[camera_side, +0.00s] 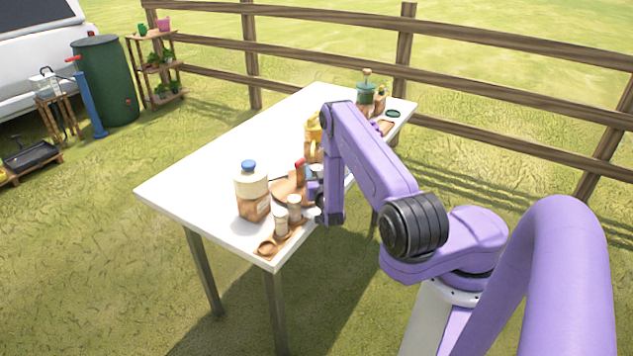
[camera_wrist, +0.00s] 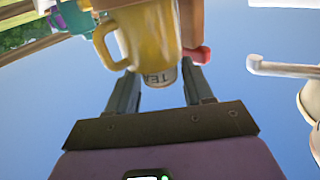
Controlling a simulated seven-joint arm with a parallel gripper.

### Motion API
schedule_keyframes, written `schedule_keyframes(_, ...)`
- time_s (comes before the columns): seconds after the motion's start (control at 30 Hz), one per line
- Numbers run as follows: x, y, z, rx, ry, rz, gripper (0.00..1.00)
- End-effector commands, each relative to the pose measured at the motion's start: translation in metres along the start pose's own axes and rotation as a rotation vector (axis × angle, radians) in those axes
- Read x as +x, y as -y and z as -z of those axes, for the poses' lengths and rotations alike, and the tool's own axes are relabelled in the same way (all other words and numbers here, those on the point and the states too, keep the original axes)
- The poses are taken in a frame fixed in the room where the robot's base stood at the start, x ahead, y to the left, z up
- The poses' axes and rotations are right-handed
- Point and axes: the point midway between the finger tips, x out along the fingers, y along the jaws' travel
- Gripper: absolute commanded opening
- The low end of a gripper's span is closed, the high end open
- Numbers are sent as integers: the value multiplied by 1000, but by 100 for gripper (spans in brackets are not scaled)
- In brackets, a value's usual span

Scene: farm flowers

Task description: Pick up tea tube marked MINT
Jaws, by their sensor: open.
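In the wrist view, my gripper (camera_wrist: 160,80) is open, with its two dark fingers pointing up the picture. A pale cylinder with the letters "TE" (camera_wrist: 160,77) shows between or just beyond the fingertips. Contact cannot be told. The word MINT is not readable on anything, so I cannot tell whether this is the MINT tube. A yellow mug (camera_wrist: 150,35) partly covers the cylinder. In the side view, my gripper (camera_side: 317,192) is low over the table's near edge, partly hidden by my arm, among small containers.
The white table (camera_side: 215,165) has free room at its left and back. A blue-capped jar (camera_side: 252,190) and small shakers (camera_side: 281,221) stand near the front corner. The yellow mug (camera_side: 313,128) is behind my gripper.

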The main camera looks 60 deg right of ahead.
Motion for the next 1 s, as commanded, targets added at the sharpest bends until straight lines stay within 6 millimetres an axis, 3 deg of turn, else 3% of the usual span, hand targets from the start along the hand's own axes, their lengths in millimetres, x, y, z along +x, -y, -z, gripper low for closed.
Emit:
schedule_keyframes(0.13,14,0,0,0,-1,0,51)
schedule_keyframes(0.4,15,0,0,-1,2,1,51)
schedule_keyframes(0.5,15,0,0,-1,1,0,19)
schedule_keyframes(0.6,15,0,0,-1,1,0,8)
schedule_keyframes(1.0,16,0,8,0,-1,0,8)
